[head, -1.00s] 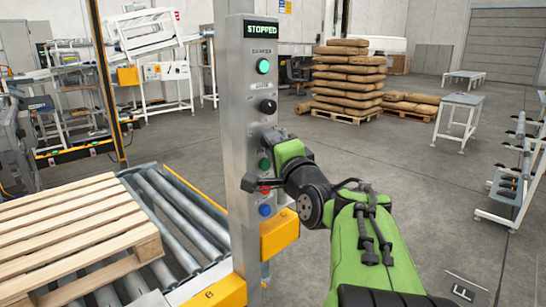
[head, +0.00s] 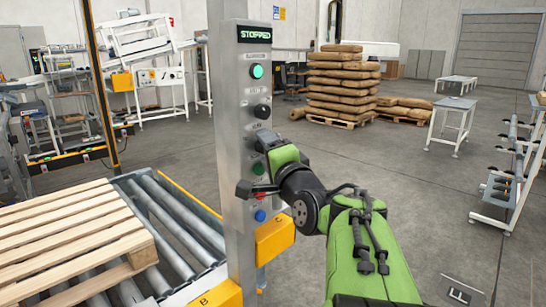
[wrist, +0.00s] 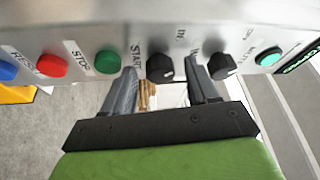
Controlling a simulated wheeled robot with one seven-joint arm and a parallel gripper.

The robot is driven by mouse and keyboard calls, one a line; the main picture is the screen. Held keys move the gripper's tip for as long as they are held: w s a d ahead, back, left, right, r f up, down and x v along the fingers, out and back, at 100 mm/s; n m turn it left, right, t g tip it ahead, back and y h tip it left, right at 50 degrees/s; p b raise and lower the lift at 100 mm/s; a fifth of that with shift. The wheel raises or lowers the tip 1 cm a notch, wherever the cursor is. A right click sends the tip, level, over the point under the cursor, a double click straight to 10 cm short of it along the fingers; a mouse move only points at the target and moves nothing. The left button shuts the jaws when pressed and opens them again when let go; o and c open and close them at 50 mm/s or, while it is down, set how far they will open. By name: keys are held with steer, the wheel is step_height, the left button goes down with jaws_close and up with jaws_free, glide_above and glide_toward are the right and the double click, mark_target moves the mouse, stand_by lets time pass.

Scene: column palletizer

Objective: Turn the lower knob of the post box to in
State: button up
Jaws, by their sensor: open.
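The post box (head: 230,150) is a grey metal column with a display reading STOPPED. Its upper black knob (head: 263,111) shows in the head view, just above my gripper (head: 268,143). The lower knob is hidden there behind the gripper. In the wrist view the lower black knob (wrist: 160,68) sits between the two open fingers of my gripper (wrist: 161,76), with a gap on each side. An "IN" label is partly visible beside it. The upper knob (wrist: 222,66) is just outside the right finger. I cannot tell whether a finger touches either knob.
A green start button (wrist: 108,61), a red stop button (wrist: 52,66) and a blue reset button (head: 260,215) lie below the knobs. A teal light (head: 257,71) is above. A roller conveyor (head: 180,235) with a wooden pallet (head: 75,235) stands at left.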

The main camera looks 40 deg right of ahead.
steer(key=v, duration=1.5)
steer(key=shift+s+b, duration=0.25)
steer(key=shift+b, duration=0.15)
steer(key=shift+a, duration=0.1)
